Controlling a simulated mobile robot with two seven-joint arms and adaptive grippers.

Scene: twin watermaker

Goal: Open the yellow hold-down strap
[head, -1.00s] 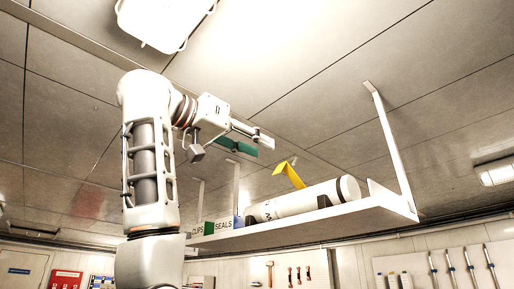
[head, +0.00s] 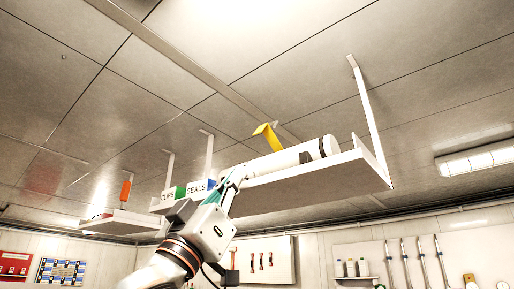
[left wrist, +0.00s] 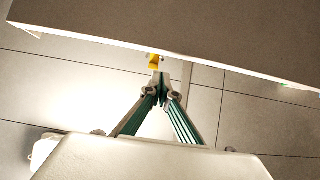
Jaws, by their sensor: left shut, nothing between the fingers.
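The yellow strap (head: 266,134) stands up from the white cylinder (head: 288,162) on the overhead shelf, with its upper end bent to the left. My left gripper (head: 239,175) is in front of the shelf's left part, below and left of the strap. Its green-sided fingers meet at the tips in the left wrist view (left wrist: 160,86), shut and empty. Whether the tips touch the yellow piece cannot be told. My right gripper is out of view.
The white shelf (head: 330,176) hangs from the ceiling on thin brackets. Labels reading CLIPS and SEALS (head: 196,188) are at its left end. Another hanging shelf (head: 118,224) is farther left. A tool board (head: 265,262) is on the back wall. Space below the shelf's right part looks free.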

